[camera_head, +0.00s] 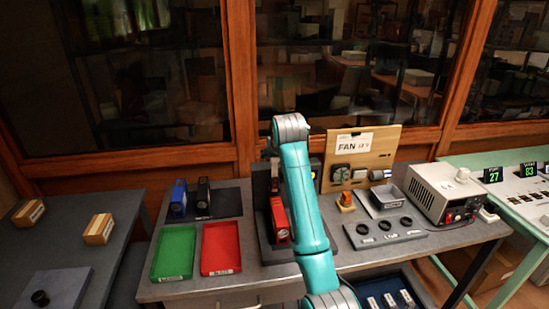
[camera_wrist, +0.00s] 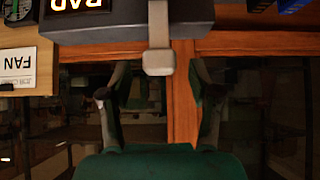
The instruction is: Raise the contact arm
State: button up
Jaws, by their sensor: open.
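In the wrist view, a grey bar with a squarish end, which looks like the contact arm (camera_wrist: 158,62), extends from a dark box (camera_wrist: 110,24) with a lit display. My gripper (camera_wrist: 158,100) is open, with one finger on each side below the bar's end. The fingers appear apart from the bar, and nothing is held. In the head view, a dark stand (camera_head: 262,182) with a red block (camera_head: 278,220) at its front is partly hidden behind my teal arm. The contact arm and my fingertips cannot be made out there.
A green tray (camera_head: 174,252) and a red tray (camera_head: 221,248) lie left of the stand. Wood-framed glass cabinets close off the back.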

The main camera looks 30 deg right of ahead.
jog(key=v, duration=0.9)
